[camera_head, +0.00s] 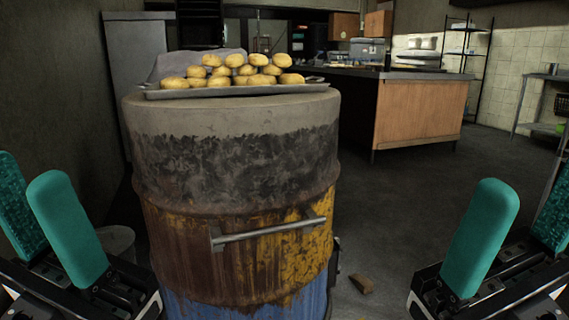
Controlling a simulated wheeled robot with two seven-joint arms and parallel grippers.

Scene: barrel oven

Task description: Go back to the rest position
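My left gripper (45,225) is at the lower left edge, with its two teal finger pads wide apart and nothing between them. My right gripper (515,230) is at the lower right edge, also with its teal pads apart and empty. The barrel oven (235,190) stands between them, apart from both. It has a grey top, a rusty yellow and blue body, and a metal handle (265,233) on its front. A tray (235,91) of several round bread rolls (234,61) rests on the barrel's top.
A grey cloth-like thing (185,62) lies behind the rolls. A small brown block (362,284) lies on the floor right of the barrel. A wooden counter (420,112) stands behind to the right, with shelving (465,50) by the tiled wall. The floor (445,180) at right is mostly open.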

